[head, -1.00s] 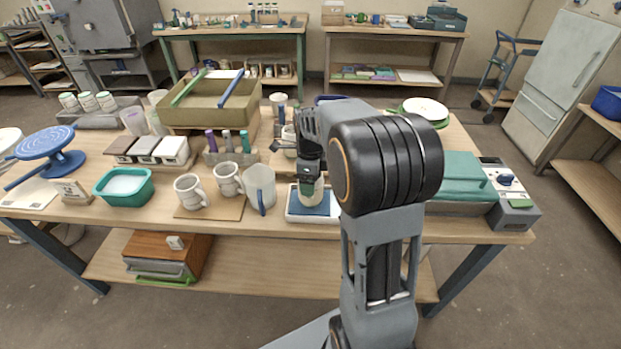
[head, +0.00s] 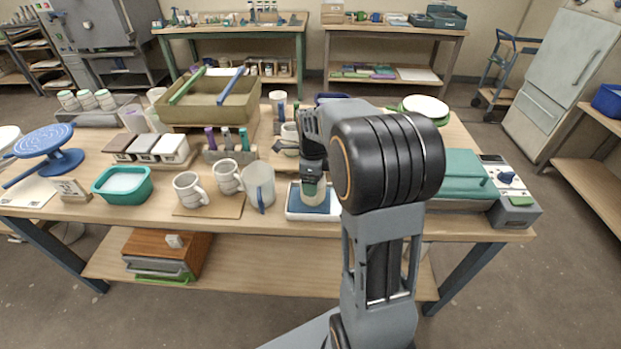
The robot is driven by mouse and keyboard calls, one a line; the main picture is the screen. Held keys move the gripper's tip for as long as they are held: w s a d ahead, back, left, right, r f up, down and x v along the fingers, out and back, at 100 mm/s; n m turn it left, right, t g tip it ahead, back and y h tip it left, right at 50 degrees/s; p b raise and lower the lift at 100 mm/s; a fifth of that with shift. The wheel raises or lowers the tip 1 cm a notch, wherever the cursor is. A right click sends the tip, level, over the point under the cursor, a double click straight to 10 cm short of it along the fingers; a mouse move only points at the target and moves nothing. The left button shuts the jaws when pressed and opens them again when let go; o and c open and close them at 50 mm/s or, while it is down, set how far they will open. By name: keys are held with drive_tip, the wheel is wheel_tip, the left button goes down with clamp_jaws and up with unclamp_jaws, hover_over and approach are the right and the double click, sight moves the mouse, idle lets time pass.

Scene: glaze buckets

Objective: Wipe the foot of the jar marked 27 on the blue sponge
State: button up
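The blue sponge (head: 325,209) lies in a shallow white tray (head: 297,217) near the table's front edge, partly behind my arm. My gripper (head: 313,177) points down over the tray. It is shut on a pale jar (head: 314,192), whose lower part is at the sponge. I cannot tell whether the jar's foot touches the sponge or hovers just above it. No number is readable on the jar.
A teal basin (head: 122,185) is farther left.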

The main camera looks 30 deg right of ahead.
drive_tip(key=shift+s+d, duration=0.35)
drive_tip(key=shift+d, duration=0.25)
drive_tip(key=shift+s+d, duration=0.3)
drive_tip(key=shift+d, duration=0.3)
drive_tip(key=shift+w+a+f+p, duration=0.1)
drive_tip(key=shift+w+a+p, duration=0.1)
drive_tip(key=shift+w+a, duration=0.6)
drive_tip(key=shift+w+a+r+p, duration=0.1)
drive_tip(key=shift+w+a+p, duration=0.15)
drive_tip(key=shift+a, duration=1)
drive_tip(key=shift+w+a+f+p, duration=0.15)
drive_tip(key=shift+w+a, duration=0.45)
drive_tip(key=shift+a, duration=0.4)
drive_tip(key=shift+s+d, duration=0.55)
drive_tip(key=shift+d, duration=0.45)
drive_tip(key=shift+s+d, duration=0.6)
drive_tip(key=shift+d, duration=0.45)
drive_tip(key=shift+s+d, duration=0.55)
drive_tip(key=shift+d, duration=0.45)
drive_tip(key=shift+w+a+r+p, duration=0.1)
drive_tip(key=shift+w+a+p, duration=0.15)
drive_tip(key=shift+w+a, duration=0.55)
drive_tip(key=shift+w+a+r+p, duration=0.1)
drive_tip(key=shift+w+a+p, duration=0.2)
drive_tip(key=shift+a, duration=0.95)
drive_tip(key=shift+w+a+r+p, duration=0.15)
drive_tip(key=shift+w+a, duration=0.5)
drive_tip(key=shift+a, duration=0.35)
